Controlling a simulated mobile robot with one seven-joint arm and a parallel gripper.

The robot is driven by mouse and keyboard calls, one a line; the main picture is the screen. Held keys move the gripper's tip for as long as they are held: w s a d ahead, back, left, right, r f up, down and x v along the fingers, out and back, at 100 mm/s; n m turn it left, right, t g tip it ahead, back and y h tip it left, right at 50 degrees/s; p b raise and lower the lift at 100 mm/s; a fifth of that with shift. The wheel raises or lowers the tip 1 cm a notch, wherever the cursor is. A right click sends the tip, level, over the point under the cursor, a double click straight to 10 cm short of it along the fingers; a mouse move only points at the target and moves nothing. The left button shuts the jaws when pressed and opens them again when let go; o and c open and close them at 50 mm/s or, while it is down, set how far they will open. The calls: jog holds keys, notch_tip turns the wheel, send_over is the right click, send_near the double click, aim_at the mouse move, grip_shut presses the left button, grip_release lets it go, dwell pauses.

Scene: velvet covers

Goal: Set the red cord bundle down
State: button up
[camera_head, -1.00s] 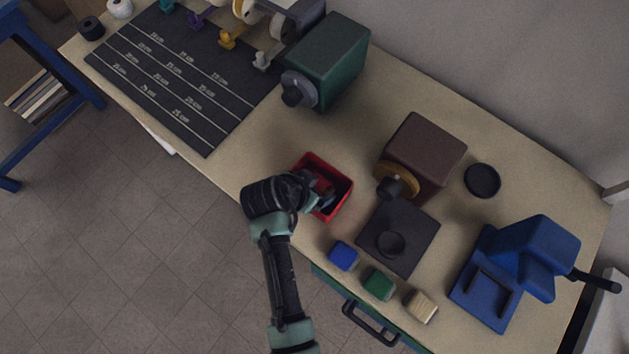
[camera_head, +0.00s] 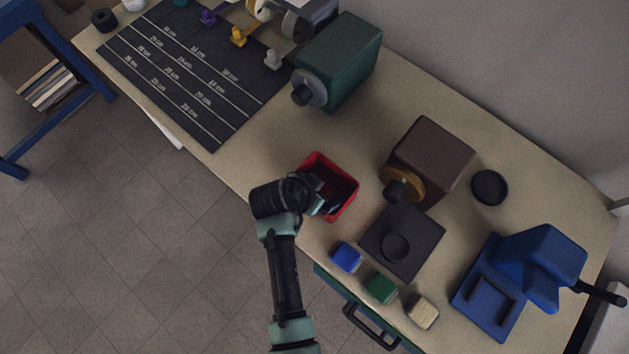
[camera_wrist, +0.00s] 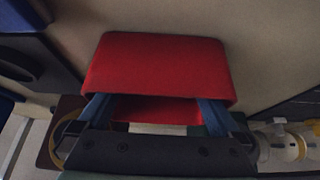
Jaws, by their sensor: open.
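My gripper (camera_head: 328,196) is over the open red bin (camera_head: 349,207) near the table's front edge, its fingers reaching into the bin's mouth. It is open. In the wrist view, its two blue fingers (camera_wrist: 157,115) stand apart before a broad red surface (camera_wrist: 155,65), with a darker red patch between them. I cannot tell whether this red is the bin's wall or the red cord bundle. No separate red cord bundle can be made out in the head view, where the gripper and the bin's dark inside hide details.
Blue (camera_head: 346,256), green (camera_head: 380,288) and tan (camera_head: 423,311) blocks line the front edge. A black plate (camera_head: 420,238) and a brown machine (camera_head: 432,158) stand right of the bin. A green machine (camera_head: 343,62) stands behind. Bare tabletop lies left of the bin.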

jog(key=v, duration=1.2)
jog(key=w+a+r+n+t+y, duration=0.1)
jog(key=w+r+t, duration=0.2)
jog(key=w+r, duration=0.5)
jog(key=w+r+n+t+y, duration=0.1)
jog(key=w+r+t, duration=0.4)
jog(key=r, duration=0.5)
jog(key=w+r+n+t+y, duration=0.1)
jog(key=w+r+t, duration=0.1)
jog(key=r, duration=0.6)
jog(key=w+r+n+t, duration=0.1)
jog(key=w+r+t, duration=0.1)
jog(key=r, duration=0.7)
jog(key=s+d+r+n+t, duration=0.1)
jog(key=s+r+t, duration=0.2)
jog(key=r, duration=0.7)
jog(key=s+d+r+n+t, duration=0.1)
jog(key=s+r+t, duration=0.3)
jog(key=r, duration=0.6)
jog(key=s+d+r+n+t, duration=0.1)
jog(key=s+d+r+t, duration=0.2)
jog(key=s+r, duration=0.3)
notch_tip(320, 180, up, 4)
jog(key=shift+n+t+y, duration=0.3)
jog(key=shift+d, duration=0.15)
